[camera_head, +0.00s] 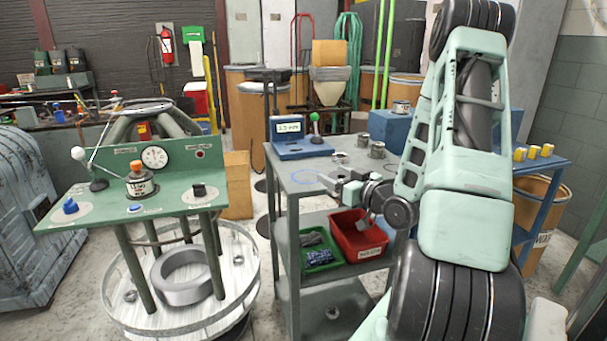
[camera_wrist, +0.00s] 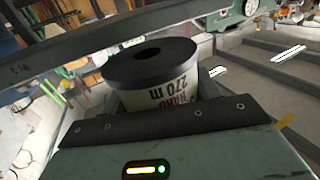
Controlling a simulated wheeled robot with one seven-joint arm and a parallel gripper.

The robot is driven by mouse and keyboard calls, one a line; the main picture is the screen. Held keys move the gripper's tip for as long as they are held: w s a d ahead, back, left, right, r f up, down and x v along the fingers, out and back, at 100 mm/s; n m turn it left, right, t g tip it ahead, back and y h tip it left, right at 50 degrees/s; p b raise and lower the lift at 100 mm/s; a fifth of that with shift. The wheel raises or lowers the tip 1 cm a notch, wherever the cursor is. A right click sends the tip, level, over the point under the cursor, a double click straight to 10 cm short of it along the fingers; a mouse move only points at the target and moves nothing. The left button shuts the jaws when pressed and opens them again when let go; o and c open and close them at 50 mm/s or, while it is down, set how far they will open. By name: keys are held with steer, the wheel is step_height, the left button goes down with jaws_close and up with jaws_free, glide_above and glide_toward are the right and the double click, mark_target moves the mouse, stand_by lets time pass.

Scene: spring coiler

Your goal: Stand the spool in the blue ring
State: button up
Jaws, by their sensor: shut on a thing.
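In the head view the held spool is mostly hidden among the fingers. The blue ring (camera_head: 308,177) is a thin outline drawn on the cart top, just left of the fingertips. I cannot tell whether the spool touches the cart top.
Grey spools (camera_head: 377,150) stand at the cart's back right. A blue gauge (camera_head: 290,128) with a display stands at the back left. A red bin (camera_head: 358,238) and a green bin (camera_head: 320,258) are on the lower shelf. A green machine table (camera_head: 110,200) stands left.

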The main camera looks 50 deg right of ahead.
steer(key=w, duration=0.3)
steer(key=w+d+p, duration=0.1)
steer(key=w, duration=0.5)
steer(key=shift+d+r, duration=0.1)
steer(key=shift+d, duration=0.1)
steer(key=w, duration=0.4)
steer(key=shift+w+d+p, duration=0.25)
steer(key=shift+d+p, duration=0.1)
steer(key=shift+f, duration=0.3)
steer(key=o, duration=1.2)
